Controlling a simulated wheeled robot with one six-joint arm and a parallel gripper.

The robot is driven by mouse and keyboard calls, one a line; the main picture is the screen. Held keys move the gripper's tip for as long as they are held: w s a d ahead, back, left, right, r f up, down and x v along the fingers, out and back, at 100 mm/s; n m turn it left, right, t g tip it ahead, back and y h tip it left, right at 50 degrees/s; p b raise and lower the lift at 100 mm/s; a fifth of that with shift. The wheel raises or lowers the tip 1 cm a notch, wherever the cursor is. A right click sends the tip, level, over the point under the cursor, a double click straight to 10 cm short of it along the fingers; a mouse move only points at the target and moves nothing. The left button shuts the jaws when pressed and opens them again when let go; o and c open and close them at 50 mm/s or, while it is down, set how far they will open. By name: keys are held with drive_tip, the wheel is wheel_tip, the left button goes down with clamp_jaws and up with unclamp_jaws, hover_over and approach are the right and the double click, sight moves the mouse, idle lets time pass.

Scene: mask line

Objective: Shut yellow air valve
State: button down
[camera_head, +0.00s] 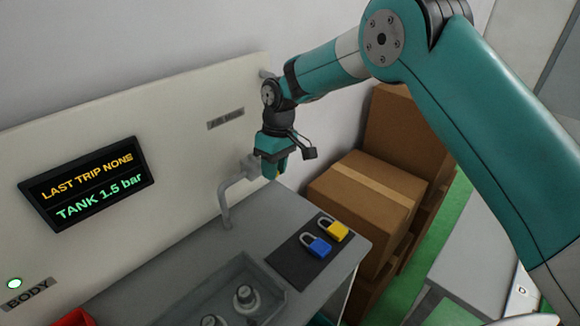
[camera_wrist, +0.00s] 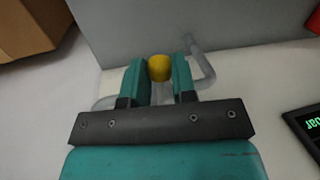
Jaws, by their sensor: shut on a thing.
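The yellow air valve handle (camera_wrist: 159,68) sits between the two teal fingers of my gripper (camera_wrist: 159,82) in the wrist view. The fingers are shut on it. The grey pipe (camera_head: 224,200) bends from the fitting down to the bench top. The valve's body is mostly hidden by my gripper, so I cannot tell the handle's angle.
A blue padlock (camera_head: 319,249) and a yellow padlock (camera_head: 335,232) lie on a dark mat (camera_head: 290,262) on the bench. A grey tray (camera_head: 270,301) holds round fittings. A display (camera_head: 88,183) reads "TANK 1.5 bar". Cardboard boxes (camera_head: 345,205) stand right of the bench.

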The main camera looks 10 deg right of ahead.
drive_tip(key=shift+w+d+r+n, duration=0.1)
drive_tip(key=shift+w+n, duration=0.1)
drive_tip(key=shift+n, duration=0.3)
drive_tip(key=shift+d, duration=0.1)
drive_tip(key=c, duration=0.9)
unclamp_jaws()
drive_tip(key=shift+w+d+r+p, duration=0.4)
drive_tip(key=shift+r+p, duration=0.3)
drive_tip(key=shift+r, duration=2.15)
drive_tip(key=shift+w+d+r+p, duration=0.4)
drive_tip(key=shift+r+p, duration=0.3)
drive_tip(key=shift+r, duration=2.15)
drive_tip(key=shift+w+d+r+p, duration=0.4)
drive_tip(key=shift+r+p, duration=0.3)
drive_tip(key=shift+r, duration=2.15)
drive_tip(key=shift+a, duration=0.1)
